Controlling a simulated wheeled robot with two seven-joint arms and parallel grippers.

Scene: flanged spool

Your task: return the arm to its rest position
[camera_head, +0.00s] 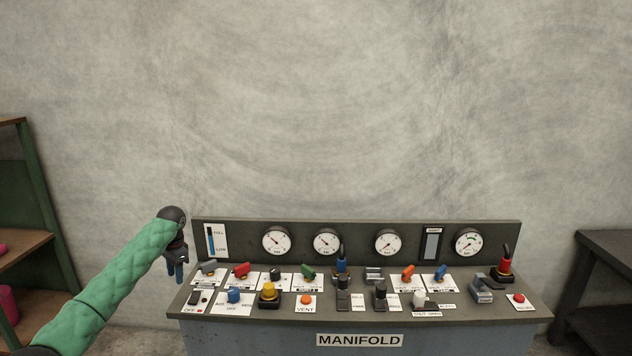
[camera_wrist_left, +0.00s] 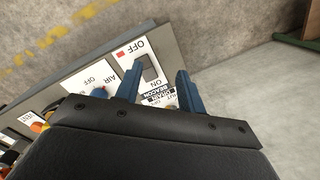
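My left arm comes in from the left in a green padded sleeve, and its gripper (camera_head: 180,271) points down at the left end of the manifold console (camera_head: 270,339). In the left wrist view the two blue fingers of this gripper (camera_wrist_left: 160,88) stand apart with nothing between them. Beyond the fingertips lies a white OFF/ON plate with a dark rocker switch (camera_wrist_left: 149,68). The fingers look apart from the switch. My right gripper does not show in either view.
The console top carries several coloured valve levers, a yellow knob (camera_head: 268,290), an orange VENT button (camera_head: 306,300) and a red button (camera_head: 518,298). Gauges line its back panel (camera_head: 350,228). A shelf (camera_head: 22,248) stands at left, a dark table (camera_head: 606,241) at right.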

